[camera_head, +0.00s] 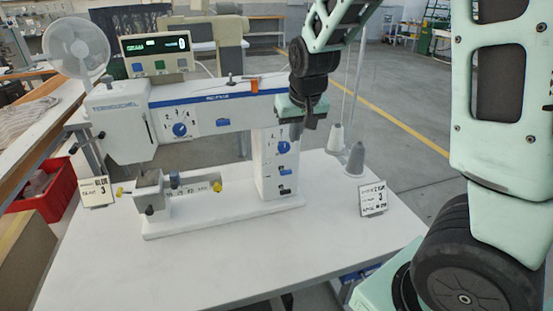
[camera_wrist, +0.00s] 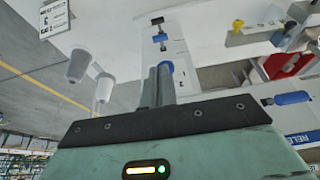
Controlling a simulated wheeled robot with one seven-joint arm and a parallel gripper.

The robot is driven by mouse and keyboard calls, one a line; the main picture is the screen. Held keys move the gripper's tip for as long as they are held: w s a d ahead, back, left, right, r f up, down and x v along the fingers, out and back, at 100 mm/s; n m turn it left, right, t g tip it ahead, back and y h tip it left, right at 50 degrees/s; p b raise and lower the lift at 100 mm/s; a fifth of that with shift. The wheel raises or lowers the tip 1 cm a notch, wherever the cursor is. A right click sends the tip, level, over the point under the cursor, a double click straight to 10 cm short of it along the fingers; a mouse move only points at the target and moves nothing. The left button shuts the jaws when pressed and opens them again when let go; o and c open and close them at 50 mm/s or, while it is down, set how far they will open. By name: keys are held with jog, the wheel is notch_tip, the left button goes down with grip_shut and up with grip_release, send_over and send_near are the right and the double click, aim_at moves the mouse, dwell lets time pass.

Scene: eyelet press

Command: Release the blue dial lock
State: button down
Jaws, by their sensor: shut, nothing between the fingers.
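The eyelet press (camera_head: 215,122) is a white machine with a blue stripe. A round blue dial (camera_head: 180,129) with numbers around it sits on its arm, and a small blue lever (camera_head: 222,122) is to its right. I cannot tell which blue part is the lock. My gripper (camera_head: 296,132) is shut and empty beside the upper column. In the wrist view its fingers (camera_wrist: 159,85) partly cover the column's blue dial (camera_wrist: 167,67); contact is unclear. The small blue lever on the arm also shows (camera_wrist: 290,98).
A card (camera_head: 373,199) stands at the right of the white table (camera_head: 230,262), another card (camera_head: 97,192) at the left. A fan (camera_head: 76,47) and a display box (camera_head: 155,55) are behind the press. The table's front is clear.

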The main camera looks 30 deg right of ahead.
aim_at(286, 171)
jog(key=shift+f, duration=0.15)
jog(key=p+x, duration=0.1)
jog(key=x, duration=1.2)
jog(key=shift+w+f, duration=0.2)
jog(key=shift+f, duration=0.15)
